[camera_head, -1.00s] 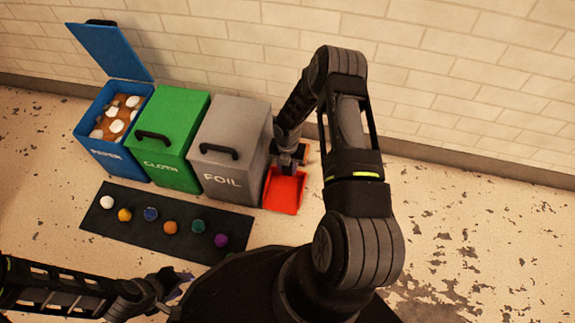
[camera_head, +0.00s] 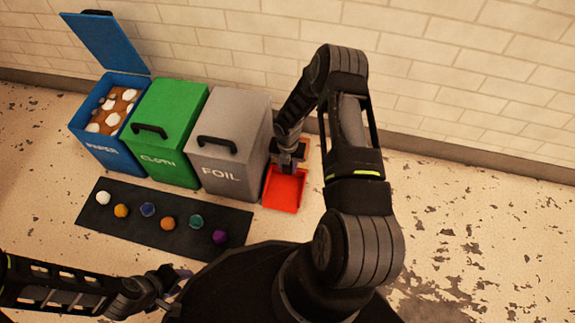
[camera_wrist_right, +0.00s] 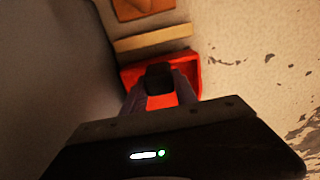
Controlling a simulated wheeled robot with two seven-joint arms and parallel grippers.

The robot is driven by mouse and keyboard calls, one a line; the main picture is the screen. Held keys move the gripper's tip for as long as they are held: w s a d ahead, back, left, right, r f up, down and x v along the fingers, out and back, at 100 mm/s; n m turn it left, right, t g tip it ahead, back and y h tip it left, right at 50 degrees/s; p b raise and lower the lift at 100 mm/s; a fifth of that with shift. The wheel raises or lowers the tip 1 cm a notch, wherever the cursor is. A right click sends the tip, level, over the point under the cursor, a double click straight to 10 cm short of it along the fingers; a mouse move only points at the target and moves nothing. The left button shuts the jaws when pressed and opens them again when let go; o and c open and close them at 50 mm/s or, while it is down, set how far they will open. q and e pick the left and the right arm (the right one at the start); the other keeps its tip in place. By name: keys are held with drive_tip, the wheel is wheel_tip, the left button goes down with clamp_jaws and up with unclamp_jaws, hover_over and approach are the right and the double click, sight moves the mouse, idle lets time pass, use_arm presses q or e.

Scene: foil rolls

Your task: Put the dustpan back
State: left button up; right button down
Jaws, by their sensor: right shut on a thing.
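The red dustpan (camera_head: 284,192) is at floor level just right of the grey FOIL bin (camera_head: 229,145), its open pan facing the front. My right gripper (camera_head: 289,158) is over its back end and shut on it. In the right wrist view the dustpan (camera_wrist_right: 187,66) lies beyond my right gripper (camera_wrist_right: 160,84), whose fingers close on a dark piece that seems to be its handle. Whether the pan touches the floor I cannot tell. My left gripper (camera_head: 172,279) is low at the front left, away from the dustpan; its fingers are too small and dark to read.
A green CLOTH bin (camera_head: 166,135) and an open blue PAPER bin (camera_head: 96,144) stand left of the FOIL bin. Several coloured balls lie on a dark mat (camera_head: 182,234) before them. A brown-orange object with a pale edge (camera_wrist_right: 150,40) lies behind the dustpan, near the wall. Floor at right is clear.

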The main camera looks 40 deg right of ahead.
drive_tip(key=shift+f+b, duration=0.6)
idle(0.3)
drive_tip(key=c, duration=0.9)
unclamp_jaws()
drive_tip(key=shift+r, duration=0.15)
wheel_tip(320, 180, up, 8)
drive_tip(key=p, duration=0.3)
drive_tip(key=shift+f+p, duration=0.2)
drive_tip(key=shift+p, duration=0.1)
